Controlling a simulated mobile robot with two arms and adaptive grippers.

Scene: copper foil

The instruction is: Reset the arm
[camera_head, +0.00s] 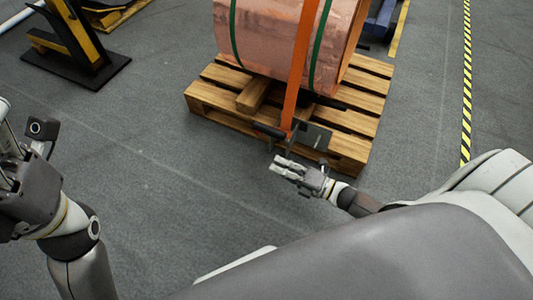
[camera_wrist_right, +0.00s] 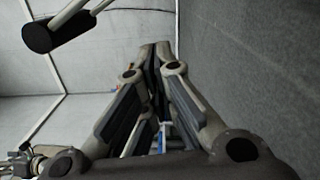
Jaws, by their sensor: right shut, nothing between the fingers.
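My right gripper (camera_head: 280,166) is low in front of the pallet's near edge, just below the strap's dark buckle (camera_head: 270,130). In the right wrist view its fingertips (camera_wrist_right: 155,50) meet, with nothing seen between them. My left gripper (camera_head: 14,160) is at the left edge of the head view, over bare floor. It is partly cut off, so its fingers do not show clearly. No thing is seen in it.
A copper foil roll (camera_head: 268,40) with green bands and an orange strap (camera_head: 300,70) sits on a wooden pallet (camera_head: 355,150). A dark rounded bar (camera_wrist_right: 60,25) shows in the wrist view. A yellow-black stand (camera_head: 75,50) is upper left. The middle-left floor is clear.

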